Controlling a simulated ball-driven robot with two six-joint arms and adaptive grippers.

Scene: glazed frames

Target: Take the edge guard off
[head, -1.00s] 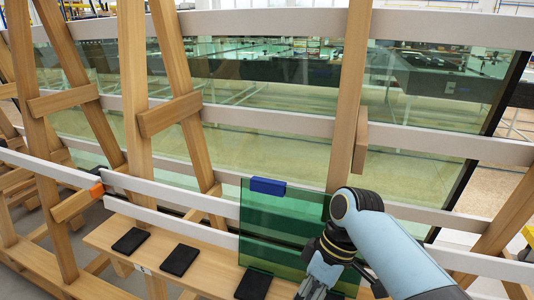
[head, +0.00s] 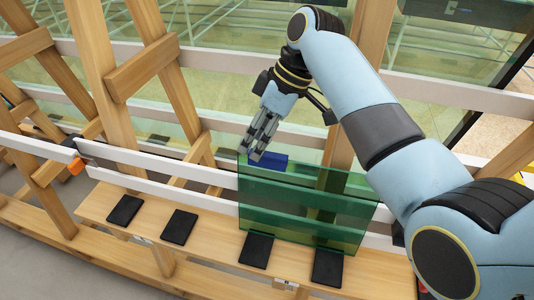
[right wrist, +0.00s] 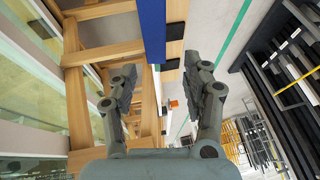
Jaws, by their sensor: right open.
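The blue edge guard (head: 270,162) sits on the top edge of the green glass pane (head: 300,205), near its left corner. The pane stands upright on black pads on a wooden ledge and leans on white rails. My right gripper (head: 255,152) is at the guard's left end, from above in the head view; I cannot tell whether it touches. In the right wrist view the right gripper (right wrist: 160,85) is open, and the blue guard (right wrist: 152,30) lies ahead between the open fingers' line, with nothing held. My left gripper is not in view.
Several black pads (head: 179,227) lie along the wooden ledge (head: 210,246). Wooden posts (head: 95,80) and white rails (head: 160,160) stand behind and to the left. An orange clip (head: 77,166) is at the left rail. Dark racks (right wrist: 280,60) show in the right wrist view.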

